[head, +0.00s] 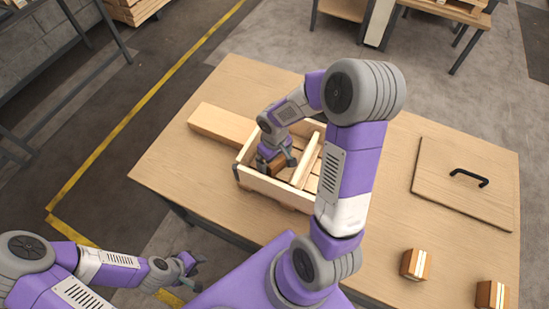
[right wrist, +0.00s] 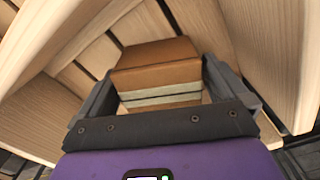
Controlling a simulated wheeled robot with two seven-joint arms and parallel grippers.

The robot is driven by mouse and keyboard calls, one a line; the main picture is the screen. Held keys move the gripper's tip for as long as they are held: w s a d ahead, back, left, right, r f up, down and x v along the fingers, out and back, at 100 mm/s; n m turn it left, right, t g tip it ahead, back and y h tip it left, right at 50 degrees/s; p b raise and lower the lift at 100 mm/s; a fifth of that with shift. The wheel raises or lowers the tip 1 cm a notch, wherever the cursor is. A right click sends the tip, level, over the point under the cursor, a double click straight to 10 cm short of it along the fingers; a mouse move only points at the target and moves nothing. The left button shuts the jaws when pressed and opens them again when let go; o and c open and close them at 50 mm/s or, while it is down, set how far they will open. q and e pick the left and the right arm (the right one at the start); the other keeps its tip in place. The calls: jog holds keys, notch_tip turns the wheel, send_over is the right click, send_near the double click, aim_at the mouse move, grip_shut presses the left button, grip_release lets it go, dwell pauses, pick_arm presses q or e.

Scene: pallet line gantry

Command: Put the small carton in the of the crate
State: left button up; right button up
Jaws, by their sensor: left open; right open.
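The wooden crate (head: 246,179) stands on the table, with a divider (head: 307,160) across it. A small brown carton (right wrist: 155,66) with a pale tape band is inside the crate, in the compartment left of the divider in the head view. My right gripper (right wrist: 157,74) reaches down into that compartment. Its jaws are open, with one finger on each side of the carton; contact cannot be told. In the head view the right gripper (head: 279,163) partly hides the carton. My left gripper (head: 193,264) is open and empty, low beside the table at the left.
Two more small cartons (head: 415,265) (head: 492,294) stand at the table's front right. A flat wooden lid (head: 440,197) with a black handle (head: 469,177) lies at the right. A long wooden block (head: 220,123) lies beside the crate's back left. The table's left end is clear.

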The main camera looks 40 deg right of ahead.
notch_tip(320, 180, up, 12)
jog(key=p, duration=0.4)
jog(key=shift+r, duration=0.15)
